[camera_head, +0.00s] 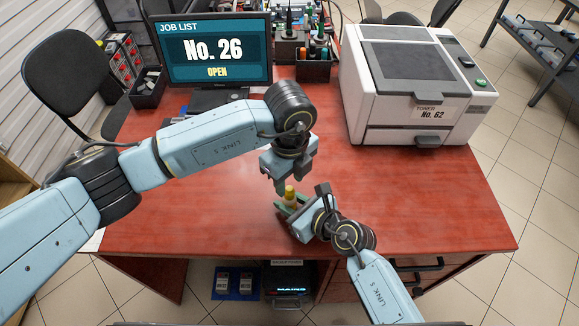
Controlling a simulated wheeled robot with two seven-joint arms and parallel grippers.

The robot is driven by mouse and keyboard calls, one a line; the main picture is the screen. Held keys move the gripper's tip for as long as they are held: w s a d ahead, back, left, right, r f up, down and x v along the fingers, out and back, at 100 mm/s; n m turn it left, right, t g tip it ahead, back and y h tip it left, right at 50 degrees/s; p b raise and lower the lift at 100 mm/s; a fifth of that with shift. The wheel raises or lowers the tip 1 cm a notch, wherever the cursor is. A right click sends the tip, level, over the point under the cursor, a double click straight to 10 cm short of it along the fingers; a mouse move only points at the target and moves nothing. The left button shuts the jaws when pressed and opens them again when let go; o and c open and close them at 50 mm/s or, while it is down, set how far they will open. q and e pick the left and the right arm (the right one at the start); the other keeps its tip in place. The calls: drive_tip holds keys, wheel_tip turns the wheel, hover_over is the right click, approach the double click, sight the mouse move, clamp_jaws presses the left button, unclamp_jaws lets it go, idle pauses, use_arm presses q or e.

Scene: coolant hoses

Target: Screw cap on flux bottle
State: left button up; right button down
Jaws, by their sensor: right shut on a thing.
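A small flux bottle (291,202) stands near the middle of the red desk, with a yellow cap-like top (290,190). My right gripper (293,206) comes in from the lower right and is shut on the bottle, hiding much of its body. My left gripper (283,187) points down from above, its fingertips close beside the yellow top. I cannot tell whether they touch it or how far apart its fingers are. A greenish piece (284,211) shows at the bottle's lower left, partly hidden by my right gripper.
The red desk (430,200) is clear around the bottle. A white printer (415,80) stands at the back right. A monitor (217,50) stands at the back left. A dark holder with pens (314,66) stands at the back middle. The desk's front edge lies below my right arm.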

sight(289, 188)
use_arm(q)
drive_tip(key=shift+f, duration=1.95)
drive_tip(key=shift+c, duration=0.3)
clamp_jaws()
drive_tip(key=m, duration=0.3)
drive_tip(key=shift+m, duration=0.4)
drive_tip(key=m, duration=0.3)
drive_tip(key=shift+o, duration=0.7)
unclamp_jaws()
